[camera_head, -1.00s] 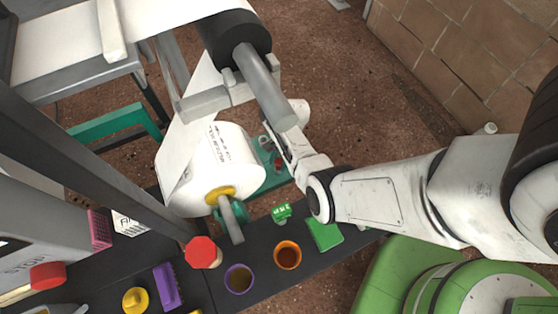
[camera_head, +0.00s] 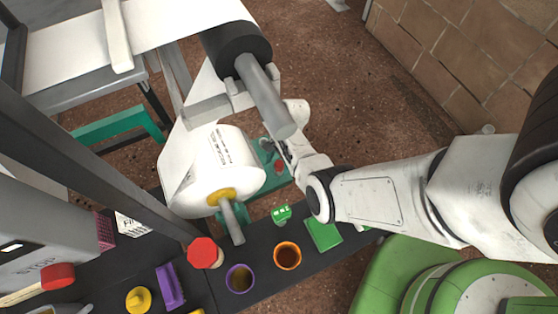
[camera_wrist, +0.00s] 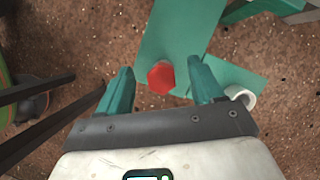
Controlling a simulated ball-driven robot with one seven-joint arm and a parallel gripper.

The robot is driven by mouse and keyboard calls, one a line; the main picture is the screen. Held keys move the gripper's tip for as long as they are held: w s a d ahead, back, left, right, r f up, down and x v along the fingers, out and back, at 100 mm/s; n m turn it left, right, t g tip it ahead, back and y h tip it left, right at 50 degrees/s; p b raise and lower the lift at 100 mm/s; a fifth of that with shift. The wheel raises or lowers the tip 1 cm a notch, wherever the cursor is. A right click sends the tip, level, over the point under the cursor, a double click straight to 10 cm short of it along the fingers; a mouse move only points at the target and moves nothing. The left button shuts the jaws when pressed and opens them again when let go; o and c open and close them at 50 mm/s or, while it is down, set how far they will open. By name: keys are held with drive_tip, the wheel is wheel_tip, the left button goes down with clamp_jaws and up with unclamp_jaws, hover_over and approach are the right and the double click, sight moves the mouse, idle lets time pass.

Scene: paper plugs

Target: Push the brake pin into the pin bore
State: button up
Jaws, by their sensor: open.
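A red hexagonal head (camera_wrist: 161,77), which looks like the brake pin, sits against a teal plate (camera_wrist: 183,35) in the wrist view. It also shows as a small red spot (camera_head: 279,167) beside my wrist in the head view. My gripper (camera_wrist: 161,66) is open, with one teal finger on each side of the red head and gaps visible between. It appears empty. I cannot tell from this angle how far the fingertips are above the head. The pin's shaft and the pin bore are hidden.
A white paper roll (camera_head: 228,160) with a yellow core and grey shaft stands left of my arm. A grey roller bar (camera_head: 265,95) is close above my wrist. A dark bench (camera_head: 255,240) holds an orange-rimmed cup (camera_head: 287,256), a purple cup (camera_head: 239,278) and a red knob (camera_head: 205,252).

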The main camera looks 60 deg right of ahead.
sight(279, 163)
drive_tip(key=shift+r+p, duration=1.95)
drive_tip(key=shift+r, duration=0.05)
drive_tip(key=p+v, duration=0.3)
drive_tip(key=v, duration=0.7)
drive_tip(key=shift+r+p, duration=0.3)
drive_tip(key=shift+r, duration=0.05)
drive_tip(key=shift+d, duration=0.15)
